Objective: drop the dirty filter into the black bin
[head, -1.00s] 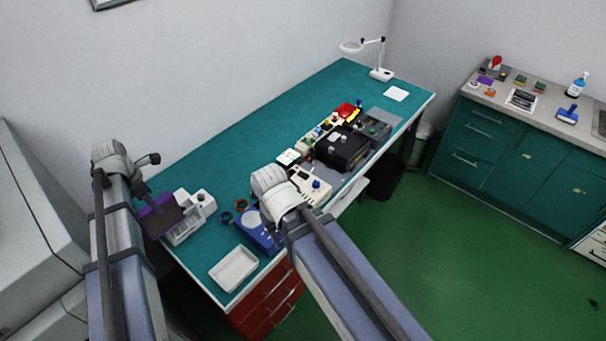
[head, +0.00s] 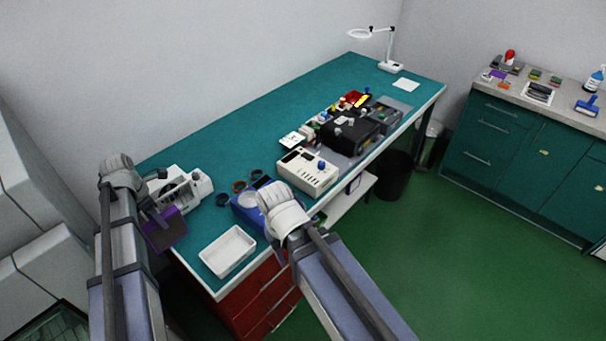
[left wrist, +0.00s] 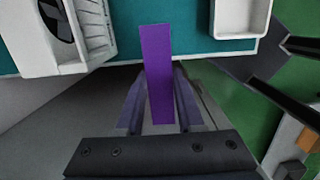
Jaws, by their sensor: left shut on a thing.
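The dirty filter (head: 168,234) is a flat panel with a purple frame and a darker face. My left gripper (head: 157,218) is shut on it and holds it beside the bench's near left edge. In the left wrist view the filter (left wrist: 157,65) stands edge-on between the two fingers. The black bin (head: 395,178) stands on the green floor by the bench's right side, far from the filter. My right gripper (head: 284,248) is over the bench's front edge by the blue device; its fingers are mostly hidden behind its own wrist.
On the green-topped bench (head: 240,125) stand a white slotted housing (head: 185,190), a white tray (head: 228,250), a cream meter (head: 307,171) and a black device (head: 350,133). A pale bin (head: 432,135) stands behind the black one. Green cabinets (head: 490,140) are at right. The floor between is clear.

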